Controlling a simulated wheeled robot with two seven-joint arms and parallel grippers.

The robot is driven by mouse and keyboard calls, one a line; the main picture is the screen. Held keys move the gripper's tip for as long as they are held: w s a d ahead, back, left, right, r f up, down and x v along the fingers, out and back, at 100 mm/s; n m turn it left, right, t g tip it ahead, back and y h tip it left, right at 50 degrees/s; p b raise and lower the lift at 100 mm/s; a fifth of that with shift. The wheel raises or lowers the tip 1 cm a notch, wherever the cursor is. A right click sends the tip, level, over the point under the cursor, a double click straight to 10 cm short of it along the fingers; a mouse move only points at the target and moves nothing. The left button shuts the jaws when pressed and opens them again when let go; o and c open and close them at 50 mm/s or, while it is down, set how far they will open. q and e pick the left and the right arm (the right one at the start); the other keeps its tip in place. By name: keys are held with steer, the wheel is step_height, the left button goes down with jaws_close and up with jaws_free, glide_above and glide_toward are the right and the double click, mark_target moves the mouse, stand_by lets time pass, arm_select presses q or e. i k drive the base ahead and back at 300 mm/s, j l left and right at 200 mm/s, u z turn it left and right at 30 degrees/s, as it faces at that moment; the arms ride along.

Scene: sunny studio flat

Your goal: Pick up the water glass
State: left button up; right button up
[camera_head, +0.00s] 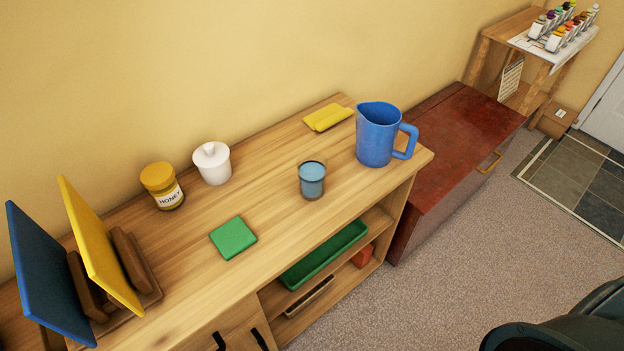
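The water glass (312,180) stands upright on the wooden sideboard (285,216), right of the middle and near the front edge. It is a small clear tumbler with blue contents. A blue pitcher (376,136) stands behind and to the right of it, apart from it, with its handle to the right. Neither of my grippers shows in the head view. Nothing touches or hides the glass.
A green square (233,238) lies left of the glass. Blue (45,275) and yellow boards (100,245) stand at left. A dark red chest (450,145) adjoins at right.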

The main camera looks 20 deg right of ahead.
mark_target(311, 166)
steer(key=l+u, duration=0.2)
steer(key=l, duration=1.65)
steer(key=i, duration=0.05)
